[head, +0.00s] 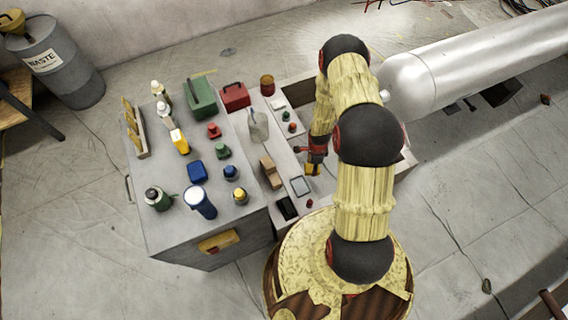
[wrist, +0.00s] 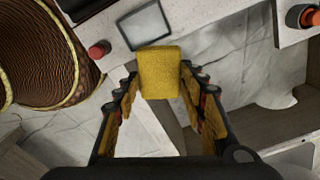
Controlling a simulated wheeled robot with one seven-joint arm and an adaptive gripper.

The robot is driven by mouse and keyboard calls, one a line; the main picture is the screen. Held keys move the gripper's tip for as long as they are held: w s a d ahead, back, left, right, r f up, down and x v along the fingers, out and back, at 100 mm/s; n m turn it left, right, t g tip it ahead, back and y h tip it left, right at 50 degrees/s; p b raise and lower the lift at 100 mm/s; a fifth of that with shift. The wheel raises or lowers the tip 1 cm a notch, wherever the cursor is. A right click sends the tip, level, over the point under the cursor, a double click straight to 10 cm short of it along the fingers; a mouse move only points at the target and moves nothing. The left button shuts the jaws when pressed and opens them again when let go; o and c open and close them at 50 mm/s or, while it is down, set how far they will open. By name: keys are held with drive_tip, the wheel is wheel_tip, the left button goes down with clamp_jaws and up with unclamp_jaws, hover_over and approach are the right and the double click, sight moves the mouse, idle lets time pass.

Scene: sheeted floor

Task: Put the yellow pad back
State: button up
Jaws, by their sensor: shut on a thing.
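The yellow pad (wrist: 160,72) is a small, rough-faced block held between the fingers of my gripper (wrist: 160,92) in the wrist view. The fingers are shut on its two sides, and its far end sticks out beyond the fingertips. In the head view my gripper (head: 314,160) hangs near the right edge of the pale surface, with the yellow pad (head: 312,170) just below it.
A dark-framed square plate (wrist: 146,25) and a red knob (wrist: 98,49) are close by on the pale surface (head: 288,165). The grey cabinet top (head: 170,225) at left is crowded with bottles and cases. A large silver cylinder (head: 470,65) lies at right.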

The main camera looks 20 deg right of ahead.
drive_tip(key=w+a+f+b, duration=0.1)
drive_tip(key=w+f, duration=0.2)
drive_tip(key=w, duration=0.1)
drive_tip(key=w+a+f+b, duration=0.2)
drive_tip(key=w+f, duration=0.1)
drive_tip(key=w, duration=0.1)
drive_tip(key=w+a+f+b, duration=0.1)
drive_tip(key=w+a+f, duration=0.1)
drive_tip(key=w+f, duration=0.1)
drive_tip(key=shift+w+a+f, duration=0.15)
drive_tip(key=shift+w+a, duration=0.1)
drive_tip(key=shift+w, duration=0.3)
drive_tip(key=shift+w+a+f+b, duration=0.15)
drive_tip(key=shift+f+b, duration=0.1)
drive_tip(key=shift+b, duration=0.1)
wheel_tip(320, 180, down, 3)
drive_tip(key=shift+w+f+b, duration=0.1)
drive_tip(key=shift+f+b, duration=0.1)
drive_tip(key=shift+b, duration=0.8)
drive_tip(key=shift+c, duration=0.5)
drive_tip(key=o, duration=1.3)
drive_tip(key=shift+r, duration=0.1)
